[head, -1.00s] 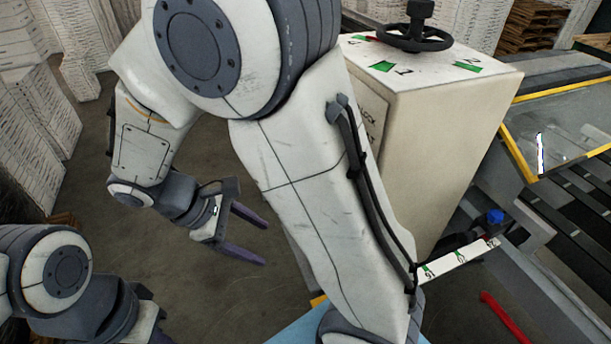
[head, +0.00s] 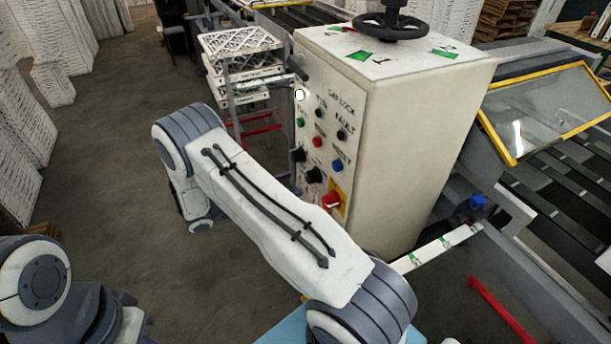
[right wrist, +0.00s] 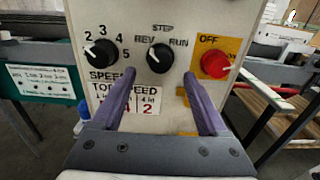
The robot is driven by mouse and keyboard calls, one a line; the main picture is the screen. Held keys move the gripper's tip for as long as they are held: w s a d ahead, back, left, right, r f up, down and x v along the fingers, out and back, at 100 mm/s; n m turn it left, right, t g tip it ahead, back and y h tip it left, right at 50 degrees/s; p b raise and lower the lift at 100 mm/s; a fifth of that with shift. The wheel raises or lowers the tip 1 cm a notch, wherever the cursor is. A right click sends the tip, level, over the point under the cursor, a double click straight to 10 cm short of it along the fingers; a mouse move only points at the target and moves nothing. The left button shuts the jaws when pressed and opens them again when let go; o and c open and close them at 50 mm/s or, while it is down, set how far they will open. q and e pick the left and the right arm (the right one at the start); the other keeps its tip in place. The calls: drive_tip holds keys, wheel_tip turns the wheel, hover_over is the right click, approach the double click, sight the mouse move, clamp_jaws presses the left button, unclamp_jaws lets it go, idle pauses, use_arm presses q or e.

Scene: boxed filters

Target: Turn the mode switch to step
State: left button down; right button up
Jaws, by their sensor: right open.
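The mode switch (right wrist: 160,57) is a black knob on the panel, with REV, STEP and RUN lettered around it. Its white mark appears to point up and left, on the REV side. In the head view the mode switch (head: 315,175) is a small dark knob on the cabinet's left face. My right gripper (right wrist: 160,76) is open, its two purple fingers just below and either side of the knob in the picture, with nothing between them. Contact cannot be told. In the head view my right arm hides most of this gripper. My left gripper is out of view.
The speed knob (right wrist: 101,53) is left of the switch and the red OFF knob (right wrist: 215,64) right, on a yellow plate. The cabinet (head: 430,130) carries a handwheel (head: 390,22). A conveyor with a yellow-edged guard (head: 545,110) stands right. Floor at left is open.

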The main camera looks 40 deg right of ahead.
sight(307, 179)
drive_tip(key=p+x, duration=0.1)
drive_tip(key=x, duration=0.4)
drive_tip(key=shift+s+d+p, duration=0.15)
drive_tip(key=shift+d+p, duration=0.15)
clamp_jaws()
